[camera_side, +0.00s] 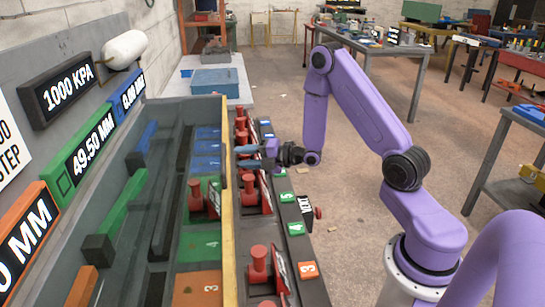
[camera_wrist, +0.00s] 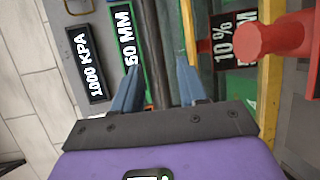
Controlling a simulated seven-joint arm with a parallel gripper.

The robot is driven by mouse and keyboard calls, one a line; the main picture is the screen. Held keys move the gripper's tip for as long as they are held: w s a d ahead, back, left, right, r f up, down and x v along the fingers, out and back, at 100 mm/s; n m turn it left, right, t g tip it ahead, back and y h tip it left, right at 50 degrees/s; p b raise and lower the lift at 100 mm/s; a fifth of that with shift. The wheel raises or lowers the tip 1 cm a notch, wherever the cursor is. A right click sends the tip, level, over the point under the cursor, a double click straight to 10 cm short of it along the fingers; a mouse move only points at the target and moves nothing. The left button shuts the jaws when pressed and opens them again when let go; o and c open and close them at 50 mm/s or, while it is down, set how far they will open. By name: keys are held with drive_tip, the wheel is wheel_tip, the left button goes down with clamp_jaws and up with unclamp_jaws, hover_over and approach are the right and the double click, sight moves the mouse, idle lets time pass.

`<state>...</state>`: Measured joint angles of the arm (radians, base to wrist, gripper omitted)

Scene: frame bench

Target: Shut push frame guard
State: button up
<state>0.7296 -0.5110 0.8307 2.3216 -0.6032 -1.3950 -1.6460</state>
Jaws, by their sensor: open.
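A yellow frame edge (camera_side: 229,215), which I take to be the guard, runs along the right side of the grey bench trough in the side view. A yellow bar also shows at the right in the wrist view (camera_wrist: 269,100). My gripper (camera_side: 240,156) is at the far half of this edge, its two blue fingers pointing left across or right beside it; contact cannot be told. In the wrist view my gripper (camera_wrist: 158,78) has its fingers apart, with nothing held between them. The rest of the guard is hard to make out.
Red knobs (camera_side: 258,262) stand along the strip right of the yellow edge, with numbered tiles (camera_side: 296,229). A red knob (camera_wrist: 275,40) is close at the right in the wrist view. The trough (camera_side: 150,200) holds coloured bars. Labelled plates (camera_side: 88,145) line the left wall.

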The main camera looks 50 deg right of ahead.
drive_tip(key=v, duration=0.8)
drive_tip(key=shift+s+d, duration=0.15)
drive_tip(key=shift+s, duration=0.2)
drive_tip(key=s+a+m+g+h, duration=0.1)
drive_tip(key=s+a+m+g, duration=0.2)
drive_tip(key=a, duration=0.4)
drive_tip(key=s+a+m+g+h, duration=0.1)
drive_tip(key=s+a+m+g, duration=0.1)
drive_tip(key=s+a+g, duration=0.45)
drive_tip(key=s+a+r+m+g+h, duration=0.1)
drive_tip(key=s+r+m+g, duration=0.1)
drive_tip(key=s, duration=0.7)
drive_tip(key=s+a+r+m+g+h, duration=0.1)
drive_tip(key=s+r+m+g+h, duration=0.1)
drive_tip(key=s, duration=0.8)
wheel_tip(320, 180, up, 3)
drive_tip(key=shift+s+f+m+g+h, duration=0.25)
drive_tip(key=shift+m+g, duration=0.2)
drive_tip(key=shift+m, duration=0.35)
drive_tip(key=shift+w+a, duration=0.15)
